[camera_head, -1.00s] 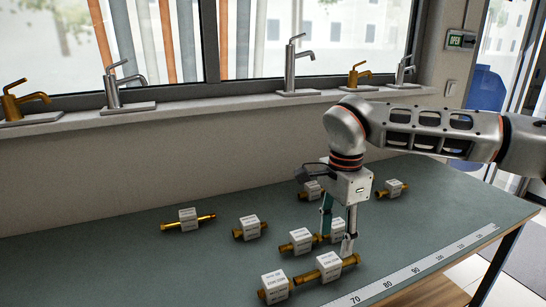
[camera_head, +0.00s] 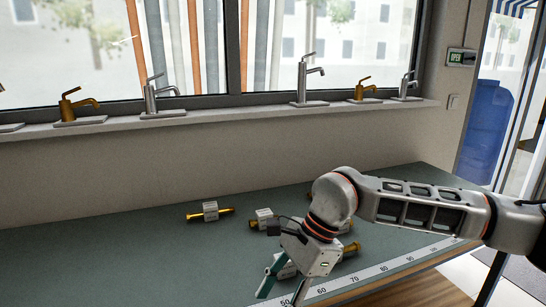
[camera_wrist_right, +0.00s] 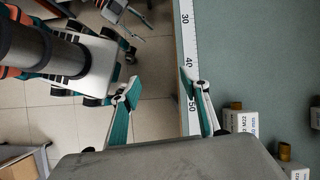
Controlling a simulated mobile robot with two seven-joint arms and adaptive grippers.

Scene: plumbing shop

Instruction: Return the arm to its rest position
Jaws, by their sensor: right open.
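My right arm comes in from the right in the head view. Its gripper (camera_head: 283,289) hangs low over the front edge of the green table (camera_head: 130,258), in front of the brass fittings. In the right wrist view the right gripper (camera_wrist_right: 158,98) has its two teal-lined fingers spread apart with nothing between them. The table's edge with a white measuring strip (camera_wrist_right: 188,50) passes beneath, beside tiled floor.
Brass fittings with white labelled blocks lie on the table, one at the left (camera_head: 210,211) and one behind the arm (camera_head: 263,219); others are partly hidden by it. Taps (camera_head: 306,82) stand on the windowsill. The table's left is clear.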

